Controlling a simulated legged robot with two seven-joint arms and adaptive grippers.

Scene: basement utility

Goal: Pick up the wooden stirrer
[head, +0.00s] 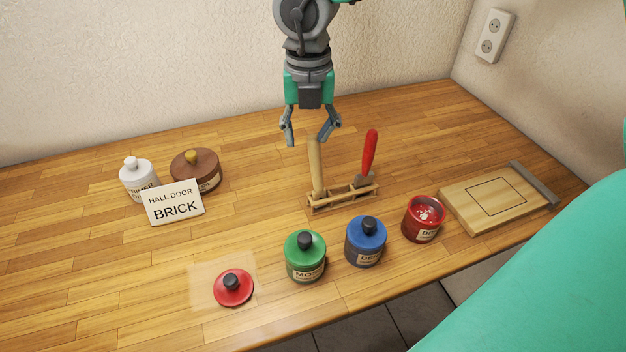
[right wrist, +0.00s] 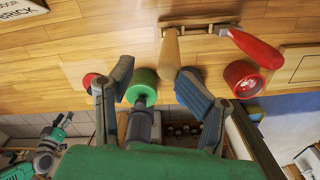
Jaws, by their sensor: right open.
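The wooden stirrer (head: 315,168) stands upright, leaning slightly, in the left part of a small wooden rack (head: 343,199). A tool with a red handle (head: 369,152) leans in the rack's right part. My right gripper (head: 309,134) is open and empty, above and behind the stirrer's top in the head view. In the right wrist view the stirrer (right wrist: 170,57) points toward the gap between the open fingers (right wrist: 157,74), nearer the right finger; I cannot tell whether they touch. The stirrer's lower end is partly hidden by the rack. My left gripper is not seen.
Green (head: 305,257) and blue (head: 366,242) lidded jars and an open red jar (head: 424,218) stand in front. A red lid (head: 233,287) lies front left. A sign (head: 174,203), white jar (head: 138,176) and brown pot (head: 196,170) stand left; a wooden board (head: 497,197) lies right.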

